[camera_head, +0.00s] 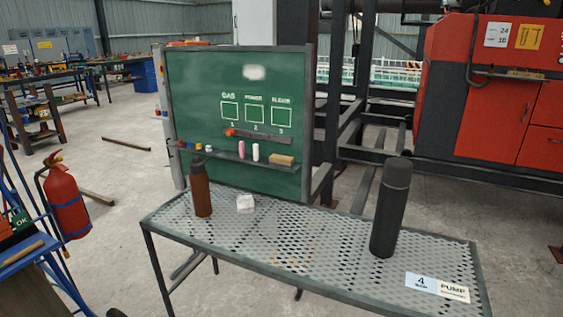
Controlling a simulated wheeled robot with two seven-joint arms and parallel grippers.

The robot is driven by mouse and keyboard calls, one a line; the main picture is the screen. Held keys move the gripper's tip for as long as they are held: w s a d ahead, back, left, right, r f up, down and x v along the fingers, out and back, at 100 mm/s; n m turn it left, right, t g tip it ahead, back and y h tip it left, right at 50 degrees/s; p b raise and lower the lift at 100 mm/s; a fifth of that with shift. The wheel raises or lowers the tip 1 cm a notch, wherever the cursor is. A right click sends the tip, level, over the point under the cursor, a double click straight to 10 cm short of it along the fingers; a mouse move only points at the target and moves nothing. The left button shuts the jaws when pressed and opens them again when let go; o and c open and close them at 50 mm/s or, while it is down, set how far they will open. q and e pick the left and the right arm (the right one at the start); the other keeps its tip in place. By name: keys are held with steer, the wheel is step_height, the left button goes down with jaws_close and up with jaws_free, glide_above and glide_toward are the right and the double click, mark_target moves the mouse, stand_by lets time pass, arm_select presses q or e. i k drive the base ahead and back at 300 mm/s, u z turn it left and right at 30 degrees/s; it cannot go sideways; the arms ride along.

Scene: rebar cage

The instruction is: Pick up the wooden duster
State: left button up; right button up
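The wooden duster (281,160) is a small tan block on the right part of the narrow ledge (225,151) along the lower part of a green chalkboard (235,100). A white chalk piece (256,152) and a pink one (241,149) stand just left of it. Neither of my grippers shows in this view.
A perforated metal table (300,242) stands before the board. It holds a brown bottle (201,190), a small white block (245,203), a tall black bottle (390,208) and label cards (437,286). A red fire extinguisher (65,200) is at left. The table's middle is clear.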

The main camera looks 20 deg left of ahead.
mark_target(287, 161)
steer(key=z, duration=0.55)
steer(key=k, duration=0.25)
steer(key=u, duration=1.75)
steer(key=i, duration=1.05)
steer(key=z, duration=0.8)
steer(key=i, duration=0.9)
steer(key=z, duration=0.85)
